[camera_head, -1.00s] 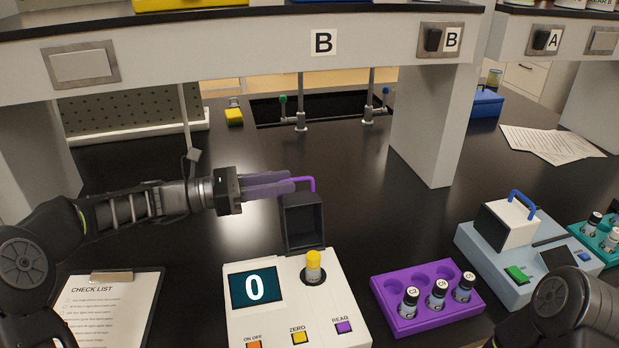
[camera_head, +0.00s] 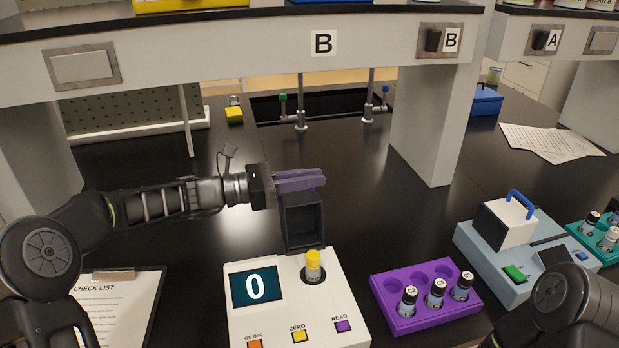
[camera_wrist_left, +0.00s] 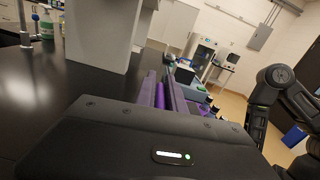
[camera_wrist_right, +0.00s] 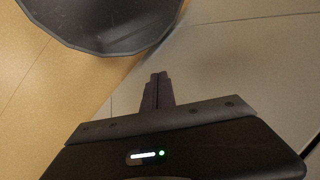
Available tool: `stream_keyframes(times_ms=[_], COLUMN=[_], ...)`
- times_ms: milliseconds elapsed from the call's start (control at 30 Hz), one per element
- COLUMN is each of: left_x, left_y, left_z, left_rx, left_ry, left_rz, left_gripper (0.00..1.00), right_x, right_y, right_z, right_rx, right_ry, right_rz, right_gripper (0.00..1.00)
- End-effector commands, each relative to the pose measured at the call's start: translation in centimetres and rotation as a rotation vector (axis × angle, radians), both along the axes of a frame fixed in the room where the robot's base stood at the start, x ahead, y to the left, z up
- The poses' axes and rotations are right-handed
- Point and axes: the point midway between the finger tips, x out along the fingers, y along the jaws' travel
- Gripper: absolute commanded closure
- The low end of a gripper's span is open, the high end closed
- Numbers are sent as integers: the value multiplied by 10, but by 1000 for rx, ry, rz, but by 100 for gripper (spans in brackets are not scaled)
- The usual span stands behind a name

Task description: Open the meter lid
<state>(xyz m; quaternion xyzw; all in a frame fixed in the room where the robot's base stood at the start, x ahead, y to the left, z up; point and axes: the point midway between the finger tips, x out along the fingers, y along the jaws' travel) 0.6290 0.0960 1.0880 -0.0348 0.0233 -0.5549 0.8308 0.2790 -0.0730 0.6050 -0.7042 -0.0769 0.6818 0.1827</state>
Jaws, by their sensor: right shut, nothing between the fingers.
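The white meter (camera_head: 290,300) stands at the front, its screen reading 0. Its dark box-shaped lid (camera_head: 304,222) stands upright, tipped back behind the meter, hollow side facing me. A yellow-capped vial (camera_head: 313,266) stands in the uncovered well. My left gripper (camera_head: 312,179) is at the lid's top edge, its purple fingers over the purple handle, which is mostly hidden. The fingers (camera_wrist_left: 168,92) also show in the left wrist view; whether they grip the handle is unclear. My right gripper (camera_wrist_right: 158,82) is shut and empty in the right wrist view, away from the meter.
A purple rack (camera_head: 425,318) with several vials is right of the meter. A pale blue device (camera_head: 480,255) with a blue-handled lid stands farther right. A checklist clipboard (camera_head: 118,310) lies left. A shelf post (camera_head: 432,140) rises behind; the counter between is clear.

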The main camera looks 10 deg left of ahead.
Motion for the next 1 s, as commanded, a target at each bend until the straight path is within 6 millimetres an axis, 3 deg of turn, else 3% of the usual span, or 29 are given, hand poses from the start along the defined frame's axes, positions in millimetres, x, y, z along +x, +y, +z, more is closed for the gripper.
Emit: stream_keyframes(times_ms=[167, 1000], left_x=[0, 1], left_y=[0, 1], left_z=[0, 1], left_rx=[0, 0], left_ry=[0, -2], left_rz=[1, 3], left_gripper=[100, 100], right_x=[0, 0], right_y=[0, 0], right_z=[0, 0], right_rx=[0, 0], right_ry=[0, 0], right_rz=[0, 0], right_gripper=[100, 100])
